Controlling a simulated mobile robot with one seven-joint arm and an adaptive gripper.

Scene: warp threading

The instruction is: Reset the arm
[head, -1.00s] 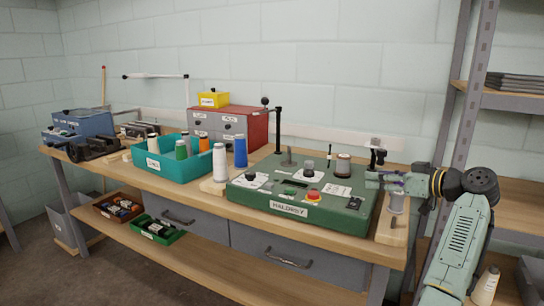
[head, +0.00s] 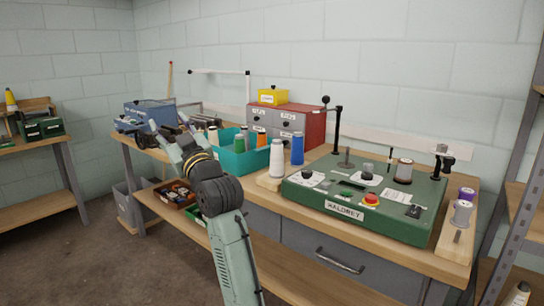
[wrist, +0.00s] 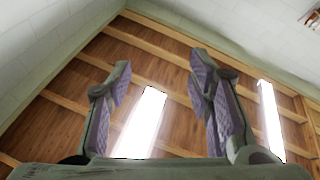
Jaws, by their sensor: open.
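My gripper (head: 168,124) is raised in front of the left part of the workbench in the head view, with my arm reaching up from the bottom. Its fingers are apart with nothing between them. In the wrist view the two open fingers (wrist: 160,75) point up at the ceiling. The gripper is well away from the green Haldrey machine (head: 365,200) and from the grey spool (head: 461,213) and purple spool (head: 467,194) on the wooden block at the bench's right end.
A teal bin (head: 232,158) with spools is partly hidden behind my arm. White (head: 276,160) and blue (head: 297,149) spools stand beside it. A red-grey drawer cabinet (head: 290,122) and blue box (head: 149,110) are farther back. A metal shelf upright (head: 512,215) stands at right. Open floor lies left.

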